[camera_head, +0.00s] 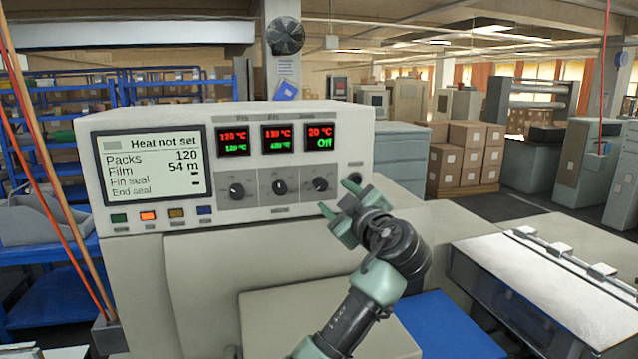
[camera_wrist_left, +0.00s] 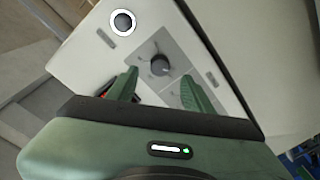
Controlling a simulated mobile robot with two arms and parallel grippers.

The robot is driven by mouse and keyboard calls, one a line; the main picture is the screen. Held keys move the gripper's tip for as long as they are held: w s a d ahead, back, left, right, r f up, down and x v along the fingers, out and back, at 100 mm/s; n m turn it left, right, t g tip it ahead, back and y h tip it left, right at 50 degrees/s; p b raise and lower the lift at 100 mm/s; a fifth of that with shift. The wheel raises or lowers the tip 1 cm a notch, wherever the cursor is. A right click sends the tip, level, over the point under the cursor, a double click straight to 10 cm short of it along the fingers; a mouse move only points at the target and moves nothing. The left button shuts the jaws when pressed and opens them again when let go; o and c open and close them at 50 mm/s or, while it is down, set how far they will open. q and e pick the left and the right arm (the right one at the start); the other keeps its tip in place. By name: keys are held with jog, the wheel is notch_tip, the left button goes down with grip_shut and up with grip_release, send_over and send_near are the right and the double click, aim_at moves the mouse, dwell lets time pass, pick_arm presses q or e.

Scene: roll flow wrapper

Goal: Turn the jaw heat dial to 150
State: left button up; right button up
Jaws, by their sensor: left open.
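The jaw heat dial (camera_head: 320,184) is the rightmost of three black knobs on the control panel (camera_head: 222,215). The jaws display (camera_head: 320,137) above it reads 20 °C in red and "Off" in green. My left gripper (camera_head: 338,198) is open and empty, in front of the panel just below and right of this dial. In the left wrist view the dial (camera_wrist_left: 160,65) appears beyond and between the two green fingertips (camera_wrist_left: 158,78). The fingers look apart from it. My right gripper is not in view.
The panel screen (camera_head: 152,165) reads "Heat not set". Two more dials, the left (camera_head: 237,190) and the middle (camera_head: 279,187), sit beside the jaw dial. A round black button (camera_wrist_left: 122,22) with a white ring is close by. A clear-sided cover (camera_head: 540,285) stands at right.

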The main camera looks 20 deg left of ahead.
aim_at(323, 187)
pick_arm(q)
jog(key=p+x, duration=0.2)
jog(key=x, duration=0.1)
jog(key=shift+w+a+r, duration=0.15)
jog(key=shift+a+r, duration=0.15)
jog(key=shift+r, duration=0.1)
jog(key=shift+p+x, duration=0.6)
jog(key=shift+x, duration=0.6)
jog(key=shift+w+a+f, duration=0.25)
jog(key=shift+w+f, duration=0.1)
jog(key=shift+d, duration=0.1)
jog(key=shift+s, duration=0.1)
grip_shut()
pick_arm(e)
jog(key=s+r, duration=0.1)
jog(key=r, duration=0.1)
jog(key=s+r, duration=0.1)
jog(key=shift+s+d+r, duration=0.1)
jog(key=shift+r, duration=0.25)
